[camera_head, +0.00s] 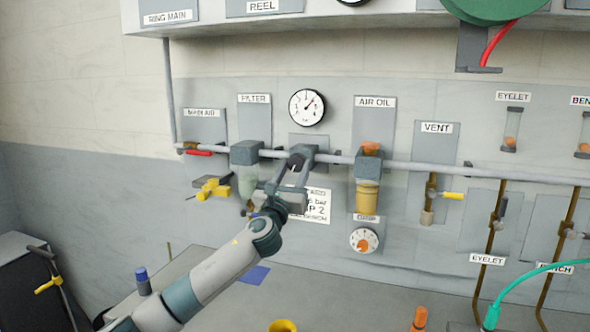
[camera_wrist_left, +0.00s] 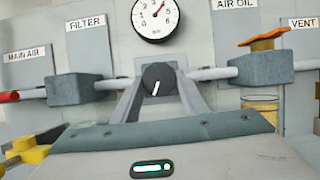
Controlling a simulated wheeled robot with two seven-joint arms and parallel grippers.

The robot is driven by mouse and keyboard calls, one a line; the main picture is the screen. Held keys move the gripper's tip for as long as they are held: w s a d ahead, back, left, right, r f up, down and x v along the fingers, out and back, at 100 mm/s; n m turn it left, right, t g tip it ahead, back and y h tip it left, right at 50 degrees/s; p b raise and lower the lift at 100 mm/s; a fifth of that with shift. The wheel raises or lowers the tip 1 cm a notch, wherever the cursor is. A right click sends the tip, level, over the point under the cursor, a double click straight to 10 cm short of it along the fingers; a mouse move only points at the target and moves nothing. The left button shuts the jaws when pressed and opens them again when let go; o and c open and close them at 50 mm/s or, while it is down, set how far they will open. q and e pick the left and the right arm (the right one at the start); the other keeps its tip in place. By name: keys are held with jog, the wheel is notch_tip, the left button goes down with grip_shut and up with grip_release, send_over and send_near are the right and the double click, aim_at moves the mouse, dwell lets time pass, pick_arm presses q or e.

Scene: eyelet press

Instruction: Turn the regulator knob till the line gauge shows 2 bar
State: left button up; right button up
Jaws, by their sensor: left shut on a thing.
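The regulator knob (camera_wrist_left: 159,78) is a dark round knob with a white mark, on the grey pipe below the gauge. The white round line gauge (camera_head: 307,107) sits right above it; its needle points to the upper right. My left gripper (camera_head: 298,163) reaches up to the regulator from below. In the left wrist view its two fingers (camera_wrist_left: 160,92) are shut on the knob, one on each side. My right gripper is not in view.
The filter (camera_head: 246,155) is left of the knob and the air oil unit (camera_head: 368,196) is right of it, both close. A red-handled main air valve (camera_head: 198,153) is further left. A sign (camera_head: 317,207) hangs partly behind my wrist.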

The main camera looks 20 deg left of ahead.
pick_arm(q)
jog(key=n+y, duration=0.1)
jog(key=n, duration=0.1)
jog(key=n+y, duration=0.1)
jog(key=n, duration=0.2)
jog(key=n+y, duration=0.1)
jog(key=n, duration=0.1)
jog(key=shift+d+r+n+g+y, duration=0.1)
jog(key=shift+d+n+g+y, duration=0.25)
jog(key=shift+n+g+y, duration=0.05)
jog(key=n+g+y+p, duration=0.1)
jog(key=n, duration=0.2)
jog(key=n+g+y, duration=0.1)
jog(key=n, duration=0.3)
jog(key=shift+d+r+y+p, duration=0.15)
jog(key=shift+r+y+p, duration=0.05)
jog(key=shift+y+p, duration=0.15)
jog(key=n, duration=0.1)
jog(key=n+g+p, duration=0.1)
jog(key=n, duration=0.1)
jog(key=n+g+p, duration=0.1)
jog(key=n, duration=0.1)
jog(key=shift+r, duration=0.25)
jog(key=shift+r+n+g+p, duration=0.1)
jog(key=shift+n+g+p, duration=0.6)
jog(key=shift+n+p, duration=0.85)
jog(key=shift+n+b, duration=0.3)
jog(key=shift+n, duration=0.15)
jog(key=o, duration=1.1)
jog(key=shift+c, duration=0.2)
